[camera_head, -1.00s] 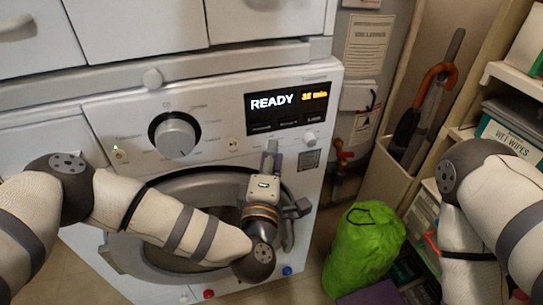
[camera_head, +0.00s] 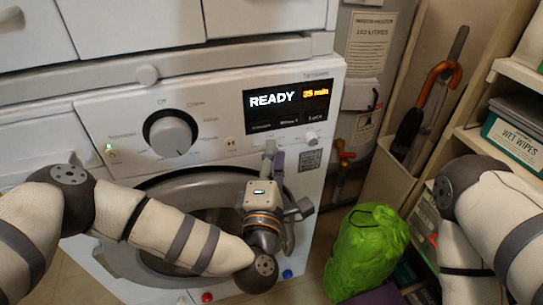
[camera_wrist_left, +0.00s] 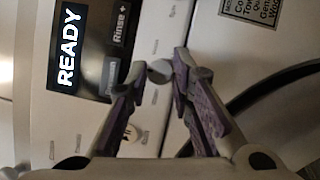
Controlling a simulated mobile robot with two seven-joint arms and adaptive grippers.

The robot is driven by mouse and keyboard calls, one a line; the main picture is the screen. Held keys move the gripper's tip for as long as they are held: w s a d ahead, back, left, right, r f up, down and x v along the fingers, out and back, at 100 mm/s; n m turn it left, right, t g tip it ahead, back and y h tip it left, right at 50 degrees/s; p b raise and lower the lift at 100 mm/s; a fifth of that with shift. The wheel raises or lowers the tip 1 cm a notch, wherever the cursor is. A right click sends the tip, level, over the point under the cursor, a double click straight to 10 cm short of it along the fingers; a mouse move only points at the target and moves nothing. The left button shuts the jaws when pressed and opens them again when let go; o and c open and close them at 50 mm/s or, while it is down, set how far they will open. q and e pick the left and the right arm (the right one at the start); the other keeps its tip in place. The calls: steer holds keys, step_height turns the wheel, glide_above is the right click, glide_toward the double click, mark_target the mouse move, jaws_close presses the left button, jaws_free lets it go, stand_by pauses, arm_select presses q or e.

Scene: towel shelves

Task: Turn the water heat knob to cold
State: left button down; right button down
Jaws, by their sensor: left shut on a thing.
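The white washing machine's front panel (camera_head: 215,120) fills the middle of the head view. My left gripper (camera_head: 273,152) is against it, just below the display. In the left wrist view its purple-padded fingers (camera_wrist_left: 160,78) are closed around a small round grey knob (camera_wrist_left: 158,68), one finger on each side. In the head view the fingers hide that knob. I cannot read a water heat label on it. A larger dial (camera_head: 170,133) sits at the panel's left, clear of the gripper. My right arm shows at the right edge; its gripper is out of view.
The display (camera_head: 288,106) reads READY and 35 min. The round door (camera_head: 160,190) lies below, behind my left forearm. A green bag (camera_head: 366,252) stands on the floor at right, near shelves with a wet wipes box (camera_head: 513,135) and an umbrella bin (camera_head: 385,180).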

arm_select(q)
steer(key=c, duration=1.4)
jaws_free()
steer(key=s, duration=0.4)
steer(key=s+f, duration=0.1)
steer(key=s, duration=0.3)
steer(key=s+a, duration=0.1)
steer(key=s, duration=0.3)
steer(key=shift+f, duration=0.15)
